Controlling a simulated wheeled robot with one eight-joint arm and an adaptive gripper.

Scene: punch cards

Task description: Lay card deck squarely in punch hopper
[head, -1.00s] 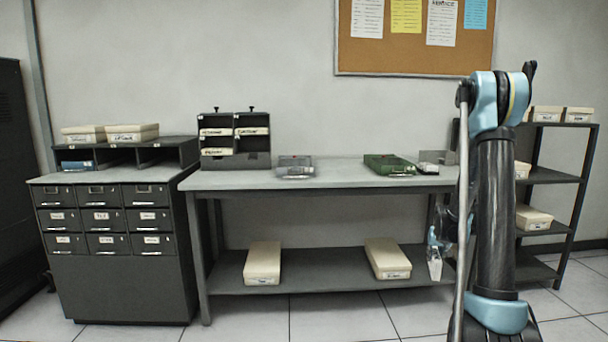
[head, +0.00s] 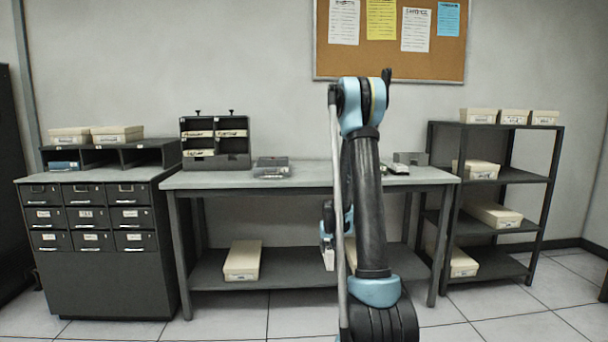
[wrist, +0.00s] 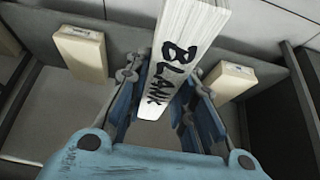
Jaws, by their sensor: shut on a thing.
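The card deck (wrist: 185,50) is a white block marked BLANK. In the wrist view it stands out between the fingers of my gripper (wrist: 166,85), which is shut on it. In the head view my gripper (head: 327,240) hangs low in front of the workbench, below its top, with the pale deck (head: 328,262) pointing down. A grey, low device (head: 272,168) sits on the workbench top (head: 230,179), left of my arm. I cannot tell which device has the punch hopper; my arm hides part of the bench top.
A dark slotted rack (head: 215,142) stands on the bench's back left. Small grey items (head: 410,159) sit at its right end. Cream boxes (head: 242,260) lie on the lower shelf. A drawer cabinet (head: 95,245) stands left and an open shelf unit (head: 505,178) right.

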